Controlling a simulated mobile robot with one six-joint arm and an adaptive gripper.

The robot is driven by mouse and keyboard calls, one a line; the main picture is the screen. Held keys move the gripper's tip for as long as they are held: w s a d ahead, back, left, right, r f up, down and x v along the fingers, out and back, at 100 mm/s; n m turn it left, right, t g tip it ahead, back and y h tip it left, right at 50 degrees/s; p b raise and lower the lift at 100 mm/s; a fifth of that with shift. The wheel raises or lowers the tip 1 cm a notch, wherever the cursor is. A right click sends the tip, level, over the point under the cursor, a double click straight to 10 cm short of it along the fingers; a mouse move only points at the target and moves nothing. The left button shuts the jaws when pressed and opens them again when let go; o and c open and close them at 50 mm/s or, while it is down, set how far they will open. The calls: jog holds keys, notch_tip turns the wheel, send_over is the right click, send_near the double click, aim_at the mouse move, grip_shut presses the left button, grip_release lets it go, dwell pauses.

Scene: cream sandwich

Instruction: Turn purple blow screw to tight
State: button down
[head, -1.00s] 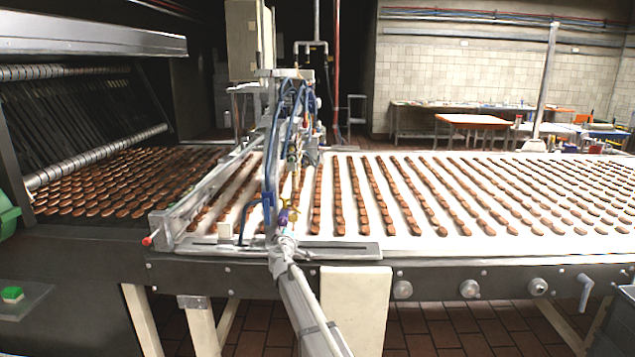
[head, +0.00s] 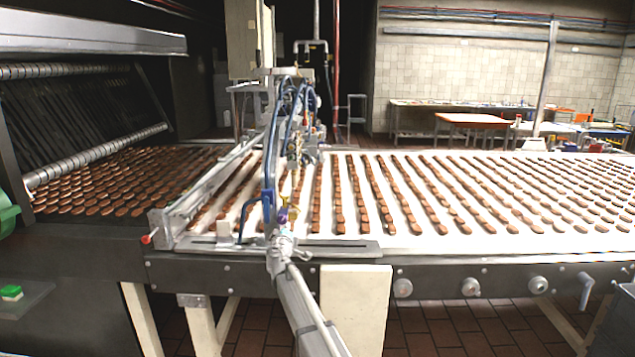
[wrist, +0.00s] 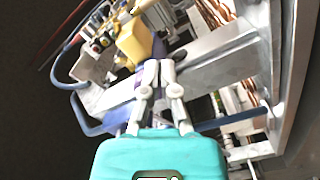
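The purple blow screw (head: 283,215) shows as a small purple spot on the hose-covered machine head above the near edge of the conveyor. My gripper (head: 281,232) is right at it, reaching up from below in the head view. In the wrist view my gripper (wrist: 159,70) has its two grey fingertips close together, in front of the metal frame and below a yellow block (wrist: 134,41). The fingertips hide what lies between them, so I cannot tell whether they hold the screw. A purple-blue patch (wrist: 118,117) shows behind the left finger.
Blue hoses (head: 268,205) hang close beside my gripper. A metal rail (head: 345,250) runs along the conveyor's near edge. Rows of brown biscuits cover the white belt (head: 405,222). A red-tipped knob (head: 146,239) sticks out at left.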

jog(key=shift+d+f+b, duration=0.1)
jog(key=shift+f+b, duration=0.25)
jog(key=shift+s, duration=0.15)
dwell(0.4)
jog(key=shift+s, duration=2.9)
jog(key=r+p, duration=0.1)
jog(key=s+d+r+p, duration=0.1)
jog(key=shift+r+p, duration=0.35)
jog(key=shift+w, duration=0.15)
jog(key=w, duration=0.6)
jog(key=shift+w+d, duration=0.15)
jog(key=shift+w, duration=0.2)
jog(key=shift+a, duration=0.3)
